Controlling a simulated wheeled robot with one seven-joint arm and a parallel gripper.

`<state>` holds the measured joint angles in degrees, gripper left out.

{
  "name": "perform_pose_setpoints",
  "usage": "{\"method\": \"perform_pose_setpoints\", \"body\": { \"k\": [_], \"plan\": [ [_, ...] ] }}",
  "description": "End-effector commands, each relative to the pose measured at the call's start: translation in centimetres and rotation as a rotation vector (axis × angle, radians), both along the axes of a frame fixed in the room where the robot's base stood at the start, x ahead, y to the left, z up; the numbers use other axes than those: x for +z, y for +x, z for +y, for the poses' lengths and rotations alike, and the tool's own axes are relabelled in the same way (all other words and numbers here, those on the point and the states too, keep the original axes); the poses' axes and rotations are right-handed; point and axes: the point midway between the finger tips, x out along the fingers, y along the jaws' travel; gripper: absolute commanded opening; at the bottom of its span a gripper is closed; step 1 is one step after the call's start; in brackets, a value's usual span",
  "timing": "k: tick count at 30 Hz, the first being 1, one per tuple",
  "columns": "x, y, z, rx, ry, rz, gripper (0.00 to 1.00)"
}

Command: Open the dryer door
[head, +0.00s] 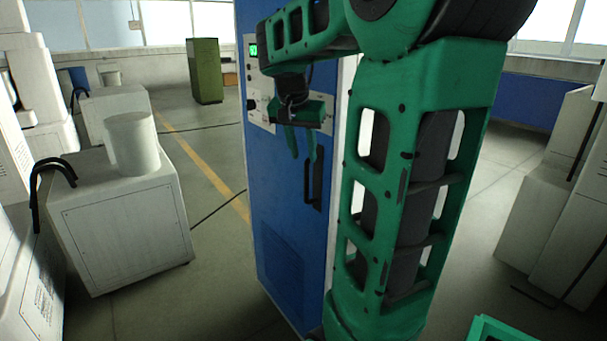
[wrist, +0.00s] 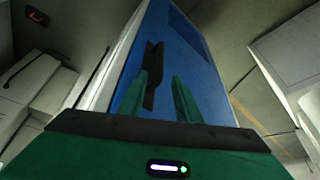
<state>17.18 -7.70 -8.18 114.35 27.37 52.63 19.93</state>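The dryer is a tall blue cabinet in the middle of the head view, and its blue door (head: 277,215) looks closed. A black vertical bar handle (head: 314,190) is on the door's right side. In the wrist view the handle (wrist: 153,72) shows just beyond the fingers, on the blue door (wrist: 185,50). My gripper (head: 303,156) is at the handle's upper end, with two green fingers apart and nothing held. In the wrist view the left finger of my gripper (wrist: 160,78) overlaps the handle's lower part; I cannot tell whether they touch.
A control panel (head: 258,85) with a green display is on the dryer's upper left. A white cabinet (head: 125,235) with a cylinder on top (head: 132,145) stands to the left. A white machine (head: 550,210) stands at the right. The floor (head: 215,250) left of the dryer is clear.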

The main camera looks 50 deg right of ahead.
Motion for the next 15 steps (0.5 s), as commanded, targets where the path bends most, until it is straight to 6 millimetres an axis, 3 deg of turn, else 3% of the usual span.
{"method": "perform_pose_setpoints", "body": {
  "k": [9,15],
  "plan": [
    [-5.3,0.7,-1.9,0.002,0.002,0.005,0.31],
    [-7.3,1.0,-2.7,0.002,0.001,0.003,0.31]
  ]
}}
